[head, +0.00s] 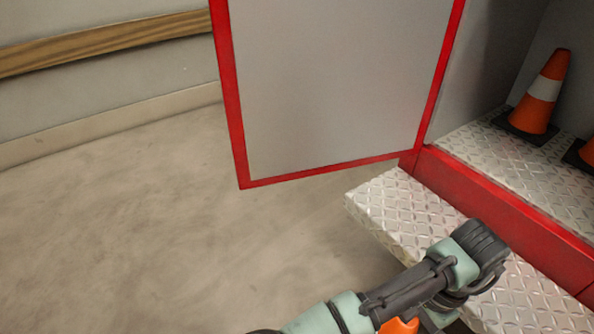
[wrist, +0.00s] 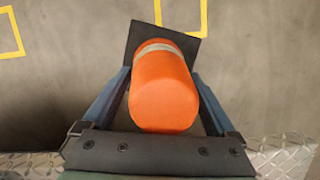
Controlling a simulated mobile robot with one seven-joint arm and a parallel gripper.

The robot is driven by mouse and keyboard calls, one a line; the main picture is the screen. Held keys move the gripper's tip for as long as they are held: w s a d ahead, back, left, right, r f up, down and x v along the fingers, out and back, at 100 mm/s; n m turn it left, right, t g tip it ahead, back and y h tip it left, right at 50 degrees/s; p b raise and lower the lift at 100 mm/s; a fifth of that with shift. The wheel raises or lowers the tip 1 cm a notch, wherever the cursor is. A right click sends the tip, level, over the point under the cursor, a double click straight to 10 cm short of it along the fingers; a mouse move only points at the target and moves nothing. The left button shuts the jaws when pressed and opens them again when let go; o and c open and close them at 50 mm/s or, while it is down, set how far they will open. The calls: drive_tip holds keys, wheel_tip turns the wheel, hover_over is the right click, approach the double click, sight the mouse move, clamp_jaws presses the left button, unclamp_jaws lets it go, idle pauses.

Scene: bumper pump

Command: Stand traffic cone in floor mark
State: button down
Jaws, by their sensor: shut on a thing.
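My gripper (wrist: 161,76) is shut on an orange traffic cone (wrist: 162,92) with a pale band and a dark square base (wrist: 138,38). In the wrist view I look down on the cone's top, with a finger on each side, and the base lies beyond it toward the floor. Only an orange bit of this cone (head: 400,326) shows below my arm in the head view. Yellow lines of a floor mark (wrist: 157,12) show at the top, partly hidden behind the base. Another yellow floor mark (wrist: 12,36) is at the upper left. I cannot tell whether the base touches the floor.
A diamond-plate step (head: 395,215) lies beneath my arm, and its edge also shows in the wrist view (wrist: 30,165). A red-framed grey panel (head: 340,80) stands behind it. Another cone (head: 540,95) stands on the raised plate at right, with part of one more beside it. Floor at left is clear.

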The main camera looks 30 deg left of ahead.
drive_tip(key=a+f+m+b, duration=0.1)
drive_tip(key=f, duration=0.1)
drive_tip(key=a+f+m+b, duration=0.1)
drive_tip(key=a+f+m, duration=0.1)
drive_tip(key=f, duration=0.1)
drive_tip(key=a+f+m+t+b, duration=0.1)
drive_tip(key=f+b, duration=0.1)
drive_tip(key=shift+w+a+f+y, duration=0.3)
drive_tip(key=shift+w+f+y, duration=0.1)
drive_tip(key=a+f+m+b, duration=0.1)
drive_tip(key=f, duration=0.1)
drive_tip(key=s+a+f+m+b, duration=0.1)
drive_tip(key=a+f, duration=0.1)
drive_tip(key=s+a+f+m+b, duration=0.1)
drive_tip(key=a+f, duration=0.1)
drive_tip(key=shift+f+t, duration=0.15)
drive_tip(key=shift+t, duration=0.25)
drive_tip(key=s+a+f+m+t+b, duration=0.2)
drive_tip(key=s+a+f+m+b, duration=0.5)
drive_tip(key=s+a+f, duration=0.55)
wheel_tip(320, 180, down, 11)
drive_tip(key=s+d+b, duration=0.1)
drive_tip(key=b, duration=0.6)
drive_tip(key=shift+s+d+f+y+b, duration=0.15)
drive_tip(key=shift+d+y+b, duration=0.2)
drive_tip(key=shift+y+b, duration=0.05)
